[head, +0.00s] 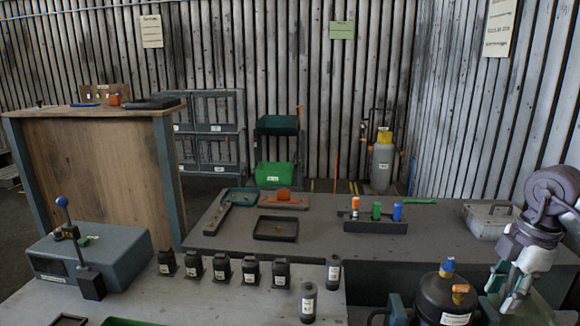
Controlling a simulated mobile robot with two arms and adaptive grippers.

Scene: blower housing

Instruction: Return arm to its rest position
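My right arm comes in at the right edge, and its gripper (508,298) hangs pointing down at the lower right. It is just right of a round black tank (432,298) with a blue and yellow top fitting and an orange part. The gripper's fingers are small and partly overlap in this view, so I cannot tell how far apart they are. I see no object clearly between them. My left arm and gripper are not in view.
A near grey table (225,300) carries several black bottles (221,266), two dark cylinders and a blue-grey lever box (95,262). The bench behind (330,250) holds a dark tray (276,228), a rack of coloured pieces (375,226) and a grey toolbox (488,220) near my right arm.

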